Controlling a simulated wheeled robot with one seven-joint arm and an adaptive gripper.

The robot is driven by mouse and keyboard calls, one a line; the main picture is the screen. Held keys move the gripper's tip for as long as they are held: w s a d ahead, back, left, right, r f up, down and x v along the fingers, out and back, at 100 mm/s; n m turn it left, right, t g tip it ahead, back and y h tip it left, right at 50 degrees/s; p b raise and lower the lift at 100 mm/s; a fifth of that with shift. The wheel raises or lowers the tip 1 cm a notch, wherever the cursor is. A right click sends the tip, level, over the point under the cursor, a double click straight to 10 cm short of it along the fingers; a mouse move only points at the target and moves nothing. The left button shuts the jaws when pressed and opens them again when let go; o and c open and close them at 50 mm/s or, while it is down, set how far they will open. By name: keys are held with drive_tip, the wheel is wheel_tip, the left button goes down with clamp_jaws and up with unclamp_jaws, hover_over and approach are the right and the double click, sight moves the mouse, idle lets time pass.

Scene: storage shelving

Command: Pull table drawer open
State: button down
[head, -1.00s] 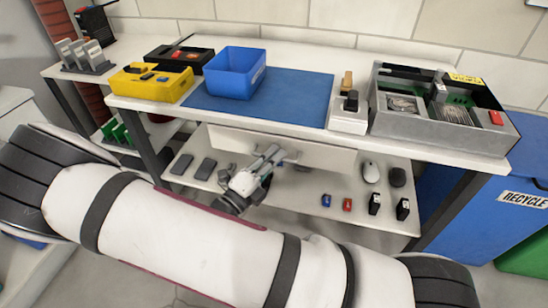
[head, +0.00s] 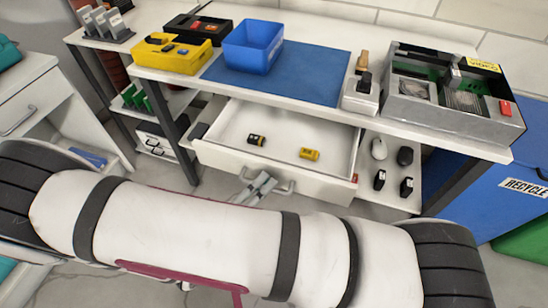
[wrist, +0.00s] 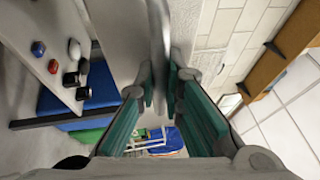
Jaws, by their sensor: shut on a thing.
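The white table drawer (head: 325,187) stands pulled out from under the tabletop in the head view. Its inside shows, with a dark battery-like item (head: 257,140) and a yellow one (head: 309,154) lying apart on its floor. My gripper (head: 260,186) is at the drawer's metal handle (head: 286,188), on the front panel. In the wrist view the fingers (wrist: 160,88) are shut around the handle bar (wrist: 158,40). My arm covers part of the area below the drawer front in the head view.
The tabletop holds a blue bin (head: 252,47), a yellow box (head: 172,54) and a grey electronics case (head: 440,105). A lower shelf with small items (head: 380,180) lies right of the drawer. Blue (head: 500,190) and green bins stand at the right.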

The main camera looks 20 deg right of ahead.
drive_tip(key=s+a, duration=0.4)
drive_tip(key=s, duration=0.1)
drive_tip(key=shift+s+p, duration=0.3)
drive_tip(key=shift+s, duration=0.05)
drive_tip(key=shift+a+f, duration=0.1)
drive_tip(key=c, duration=2)
unclamp_jaws()
drive_tip(key=shift+o, duration=0.2)
drive_tip(key=v, duration=1.2)
